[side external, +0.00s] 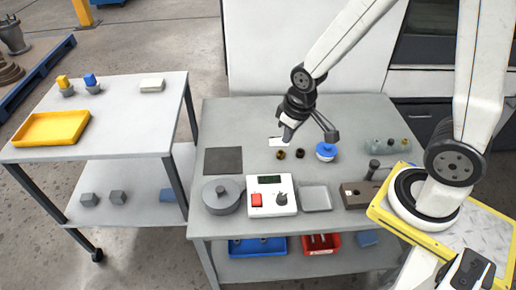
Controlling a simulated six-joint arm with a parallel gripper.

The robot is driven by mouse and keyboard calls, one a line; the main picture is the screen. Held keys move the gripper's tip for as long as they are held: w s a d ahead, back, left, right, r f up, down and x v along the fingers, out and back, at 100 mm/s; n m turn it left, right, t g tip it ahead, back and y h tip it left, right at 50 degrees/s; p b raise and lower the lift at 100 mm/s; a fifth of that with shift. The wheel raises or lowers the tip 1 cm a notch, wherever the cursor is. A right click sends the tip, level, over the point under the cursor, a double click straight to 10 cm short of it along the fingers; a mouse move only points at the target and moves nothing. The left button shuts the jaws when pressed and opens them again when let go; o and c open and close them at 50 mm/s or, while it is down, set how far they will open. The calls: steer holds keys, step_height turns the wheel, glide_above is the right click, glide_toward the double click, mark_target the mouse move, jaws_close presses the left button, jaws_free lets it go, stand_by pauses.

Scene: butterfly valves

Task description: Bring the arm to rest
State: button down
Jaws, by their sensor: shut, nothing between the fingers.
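My gripper (288,136) hangs above the back middle of the grey workbench (250,110), pointing down, with its jaws shut and nothing held. A blue-topped valve (326,151) stands on the bench to the right of and nearer the camera than the gripper. Two small dark brass-coloured fittings (290,154) sit on the bench just in front of the gripper; the gap between fingertips and bench is hard to judge. On the trolley at left stand a yellow-topped valve (63,83) and a blue-topped one (91,82).
The bench holds a dark mat (223,161), a round grey fixture (222,195), a control box (270,196) with a red button, a shallow grey tray (316,198), a brown block (357,195) and a fitting rack (388,146). A yellow tray (50,129) lies on the trolley.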

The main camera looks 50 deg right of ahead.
steer(key=shift+m+t, duration=0.3)
steer(key=shift+s+d+r, duration=0.25)
steer(key=shift+s+r, duration=0.45)
steer(key=shift+s, duration=0.2)
steer(key=shift+s+d+r, duration=0.2)
steer(key=shift+s+r, duration=0.45)
steer(key=shift+s, duration=0.2)
